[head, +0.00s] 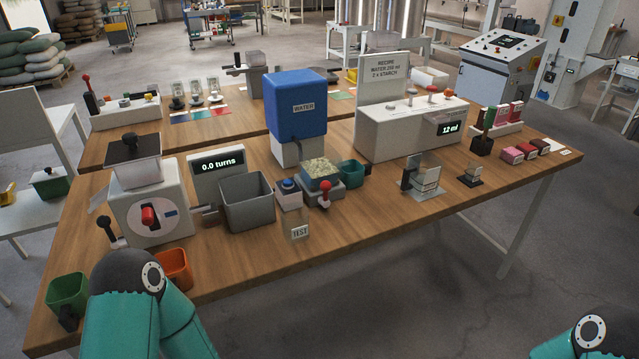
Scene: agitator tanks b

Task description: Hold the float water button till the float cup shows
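A blue push button (288,184) sits on a small grey box in the middle of the wooden table, in front of the blue WATER tank (296,104). Beside it on the right is a clear-sided basin (321,168) of pale bits, with a red-knobbed lever (326,188) at its front. A teal cup (351,172) stands at the basin's right. No label marks the float water button or float cup, and I cannot tell whether a float shows. My teal arm links are at the bottom left and bottom right, clear of the button. Neither gripper shows.
A grey bin (247,208) stands left of the button, and a small TEST sign (300,232) in front. A white console (409,130) reads 12 ml. A mill with a red knob (148,214) and green and orange cups are at left.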

